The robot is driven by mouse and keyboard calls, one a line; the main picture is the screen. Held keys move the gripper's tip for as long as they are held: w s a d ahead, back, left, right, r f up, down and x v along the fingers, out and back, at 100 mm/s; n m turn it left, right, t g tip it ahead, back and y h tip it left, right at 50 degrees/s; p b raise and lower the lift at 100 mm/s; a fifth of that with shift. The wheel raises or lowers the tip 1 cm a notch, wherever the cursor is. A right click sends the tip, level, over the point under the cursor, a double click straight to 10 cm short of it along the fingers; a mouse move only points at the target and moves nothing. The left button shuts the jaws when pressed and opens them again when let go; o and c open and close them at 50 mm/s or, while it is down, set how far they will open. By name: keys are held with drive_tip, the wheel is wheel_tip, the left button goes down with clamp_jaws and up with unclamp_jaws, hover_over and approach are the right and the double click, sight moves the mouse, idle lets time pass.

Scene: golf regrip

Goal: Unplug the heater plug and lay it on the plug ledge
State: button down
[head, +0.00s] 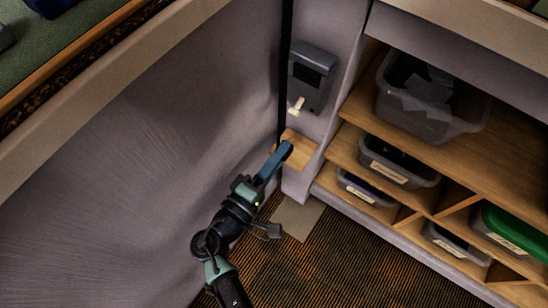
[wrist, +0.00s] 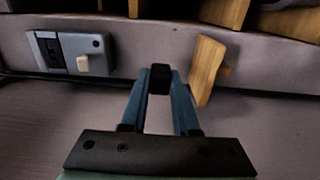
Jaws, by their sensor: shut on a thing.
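My gripper (wrist: 160,85) has its blue fingers closed on a small black block, the heater plug (wrist: 161,75), held at the fingertips. In the head view my gripper (head: 288,148) is over the wooden plug ledge (head: 301,150) low on the wall, and hides the plug. In the wrist view the ledge (wrist: 206,68) is just right of the plug, with a gap between them in the picture. I cannot tell whether plug and ledge touch. The dark grey wall box (head: 314,70) is above the ledge; it shows left in the wrist view (wrist: 48,50).
A cream plug-like piece (head: 297,105) sticks out of the box's lower part. A wooden shelf unit with grey bins (head: 397,160) stands to the right. A grey panel (head: 150,150) walls the left side. A dark striped carpet (head: 310,262) lies below.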

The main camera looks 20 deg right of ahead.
sight(289, 150)
drive_tip(key=shift+w+d+f+b, duration=0.65)
drive_tip(key=shift+d+f+b, duration=0.05)
drive_tip(key=shift+d+f, duration=0.1)
drive_tip(key=shift+w+d+f+b, duration=0.6)
drive_tip(key=shift+d+f+b, duration=0.1)
drive_tip(key=shift+d, duration=0.1)
drive_tip(key=c, duration=0.6)
unclamp_jaws()
drive_tip(key=shift+f, duration=0.15)
drive_tip(key=shift+s+a, duration=0.1)
drive_tip(key=p+v, duration=0.1)
drive_tip(key=v, duration=0.5)
drive_tip(key=p+v, duration=0.2)
drive_tip(key=v, duration=0.4)
drive_tip(key=shift+s+a+r, duration=0.25)
drive_tip(key=shift+a, duration=0.05)
drive_tip(key=shift+d, duration=0.1)
